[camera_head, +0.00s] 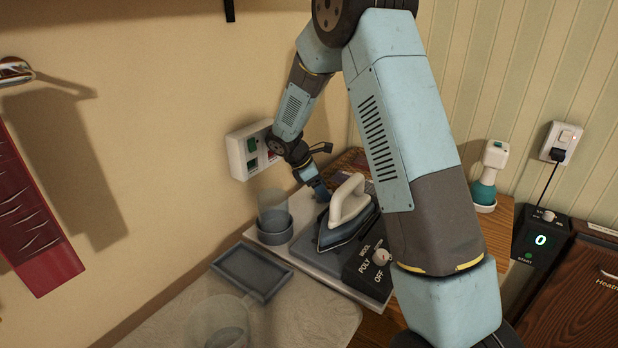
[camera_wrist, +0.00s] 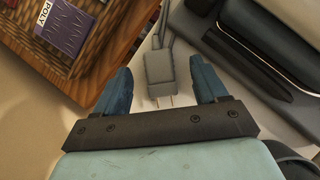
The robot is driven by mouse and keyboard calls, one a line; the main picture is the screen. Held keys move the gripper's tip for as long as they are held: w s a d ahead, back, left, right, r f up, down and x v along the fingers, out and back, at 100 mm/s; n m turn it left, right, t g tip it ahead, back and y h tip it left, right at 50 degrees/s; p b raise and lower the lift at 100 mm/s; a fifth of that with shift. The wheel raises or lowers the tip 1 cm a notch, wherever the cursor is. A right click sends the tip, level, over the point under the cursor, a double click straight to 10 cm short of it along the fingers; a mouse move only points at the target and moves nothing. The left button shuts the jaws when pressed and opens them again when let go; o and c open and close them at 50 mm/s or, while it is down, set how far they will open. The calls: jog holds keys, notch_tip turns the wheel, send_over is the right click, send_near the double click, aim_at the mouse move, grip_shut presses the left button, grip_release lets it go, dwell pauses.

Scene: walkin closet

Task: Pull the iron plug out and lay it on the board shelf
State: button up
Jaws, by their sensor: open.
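The grey iron plug (camera_wrist: 160,68) lies on the pale board shelf (camera_wrist: 222,72) in the wrist view, its two metal prongs bare and pointing towards my gripper's palm. Its cord runs away at the top. My gripper (camera_wrist: 162,74) is open, with one blue finger on each side of the plug and gaps between. In the head view my gripper (camera_head: 320,188) is low over the shelf (camera_head: 318,262), behind the iron (camera_head: 348,205). The plug is hidden there. The wall socket panel (camera_head: 236,156), with green and red parts, is partly covered by my arm.
A clear cup in a grey holder (camera_head: 274,228) stands left of the iron. A dial box (camera_head: 366,272) is in front. A grey tray (camera_head: 252,272) lies on the ironing board (camera_head: 295,325).

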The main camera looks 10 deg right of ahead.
notch_tip(320, 180, up, 13)
jog(key=a+f+m+t+y, duration=0.1)
jog(key=a+m+t+y, duration=0.1)
jog(key=a+m+y, duration=0.7)
jog(key=shift+w+a+f+t, duration=0.3)
jog(key=shift+w+a+t, duration=0.15)
jog(key=shift+a, duration=0.8)
dwell(0.5)
